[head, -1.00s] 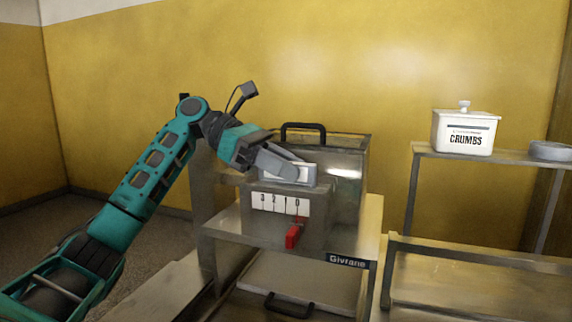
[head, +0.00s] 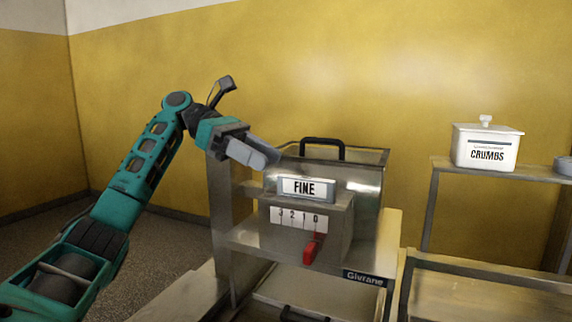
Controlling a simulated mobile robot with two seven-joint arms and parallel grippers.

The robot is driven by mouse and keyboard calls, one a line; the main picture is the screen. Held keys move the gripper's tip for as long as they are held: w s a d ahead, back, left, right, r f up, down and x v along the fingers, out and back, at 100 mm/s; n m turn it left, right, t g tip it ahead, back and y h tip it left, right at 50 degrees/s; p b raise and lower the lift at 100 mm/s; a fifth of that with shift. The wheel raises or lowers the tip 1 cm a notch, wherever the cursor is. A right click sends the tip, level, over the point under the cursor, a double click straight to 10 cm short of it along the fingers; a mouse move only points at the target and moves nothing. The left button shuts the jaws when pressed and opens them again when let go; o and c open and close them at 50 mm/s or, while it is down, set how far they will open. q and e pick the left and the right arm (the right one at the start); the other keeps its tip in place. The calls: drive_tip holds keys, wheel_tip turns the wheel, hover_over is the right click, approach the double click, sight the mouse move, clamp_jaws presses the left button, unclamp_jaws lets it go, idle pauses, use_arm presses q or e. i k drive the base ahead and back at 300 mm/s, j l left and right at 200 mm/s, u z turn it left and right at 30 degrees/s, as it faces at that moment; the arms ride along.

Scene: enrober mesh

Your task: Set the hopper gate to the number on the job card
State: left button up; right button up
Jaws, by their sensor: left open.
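The hopper gate's scale (head: 299,218) is a white strip reading 3, 2, 1, 0 from left to right, on the front of a grey metal box. A red lever (head: 314,248) hangs below it at the right end, nearest the 0. A plate reading FINE (head: 307,188) stands on top of the box. My left gripper (head: 270,158) is open, above and left of the FINE plate, apart from it and from the lever. I see no number on a card. My right gripper is out of view.
Behind the box is a clear-sided hopper (head: 358,205) with a black handle (head: 322,143). The Givrane machine frame (head: 335,268) carries them. At right, a white CRUMBS jar (head: 485,147) stands on a metal shelf (head: 445,164). The space in front of the lever looks clear.

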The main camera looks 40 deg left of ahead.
sight(313, 245)
drive_tip(key=k, duration=1.5)
